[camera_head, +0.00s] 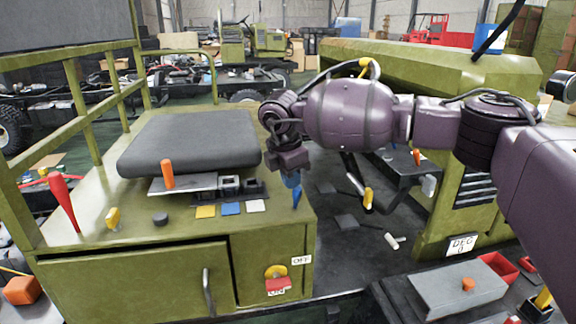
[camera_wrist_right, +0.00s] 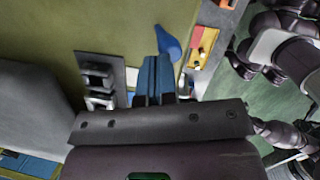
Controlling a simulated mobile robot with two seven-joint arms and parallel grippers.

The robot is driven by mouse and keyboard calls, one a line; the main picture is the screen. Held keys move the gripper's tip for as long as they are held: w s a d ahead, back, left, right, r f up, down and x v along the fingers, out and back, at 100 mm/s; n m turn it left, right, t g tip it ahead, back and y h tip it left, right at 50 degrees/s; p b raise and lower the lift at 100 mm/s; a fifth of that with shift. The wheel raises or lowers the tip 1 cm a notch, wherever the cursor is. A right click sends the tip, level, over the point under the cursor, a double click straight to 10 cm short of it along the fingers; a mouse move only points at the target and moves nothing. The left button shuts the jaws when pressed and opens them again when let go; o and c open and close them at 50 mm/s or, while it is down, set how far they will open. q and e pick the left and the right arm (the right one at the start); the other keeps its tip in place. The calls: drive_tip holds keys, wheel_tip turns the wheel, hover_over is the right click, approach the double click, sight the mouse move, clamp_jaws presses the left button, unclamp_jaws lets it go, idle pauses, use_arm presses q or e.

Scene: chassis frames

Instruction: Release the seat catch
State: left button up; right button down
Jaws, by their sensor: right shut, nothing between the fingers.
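The dark grey seat cushion (camera_head: 190,142) lies on the green box (camera_head: 140,262). In front of it are a grey plate with an upright orange handle (camera_head: 168,175) and a dark bracket with block-like parts (camera_head: 240,186); the bracket also shows in the wrist view (camera_wrist_right: 97,80). I cannot tell which part is the seat catch. A blue lever (camera_head: 297,198) stands at the box's right edge and shows in the wrist view (camera_wrist_right: 168,42). My right gripper (camera_head: 292,181) points down just above or beside this lever, shut and empty; its blue fingers (camera_wrist_right: 155,80) are together. My left gripper is out of view.
A red lever (camera_head: 63,200) and a yellow knob (camera_head: 113,217) stand on the box's left side. A green railing (camera_head: 85,115) rises at the left. A red button (camera_head: 277,284) is on the front. A dark floor gap (camera_head: 350,235) lies right of the box.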

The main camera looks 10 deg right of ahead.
drive_tip(key=shift+s+f+p, duration=0.1)
drive_tip(key=shift+s+p, duration=0.2)
drive_tip(key=shift+s, duration=0.4)
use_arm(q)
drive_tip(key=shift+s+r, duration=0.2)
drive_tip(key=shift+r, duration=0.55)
use_arm(e)
drive_tip(key=shift+s+f, duration=0.15)
drive_tip(key=shift+s, duration=0.2)
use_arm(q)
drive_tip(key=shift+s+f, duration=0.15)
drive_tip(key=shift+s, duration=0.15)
